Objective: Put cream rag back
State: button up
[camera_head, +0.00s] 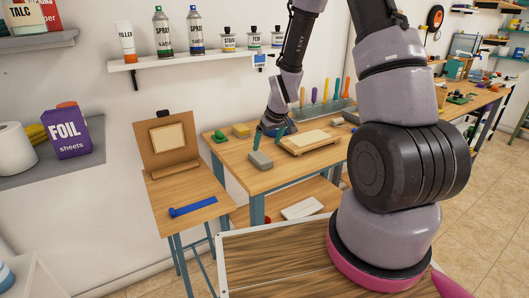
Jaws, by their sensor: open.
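A flat cream piece (307,141), possibly the cream rag, lies on a wooden board or tray on the workbench (237,178). Another cream square (168,137) is on the upright brown board of a small stand at the left. I cannot tell from this view which is the rag. My gripper (276,131) is open, low over the bench's back left part, left of the flat cream piece. Its fingers are small and partly hidden, and I see nothing held in it.
A grey block (260,160) with a teal handle stands in front of my gripper. A yellow block (241,130) and a green item (220,136) lie to its left. Upright tools stand in a rack (325,109) behind. A blue tool (193,207) lies on the stand's lower top.

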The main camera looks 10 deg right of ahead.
jog(key=s+d+r+m+t, duration=0.15)
jog(key=s+r, duration=0.25)
jog(key=r, duration=0.7)
jog(key=s+d+r+m, duration=0.2)
jog(key=s+r, duration=0.2)
jog(key=r, duration=0.8)
jog(key=s+r+m, duration=0.2)
jog(key=s+r, duration=0.4)
jog(key=s, duration=0.2)
jog(key=s+r+m+t, duration=0.1)
jog(key=s+r+m, duration=0.1)
jog(key=s+r, duration=0.4)
jog(key=s, duration=0.3)
jog(key=shift+d+y, duration=0.3)
jog(key=shift+d, duration=0.05)
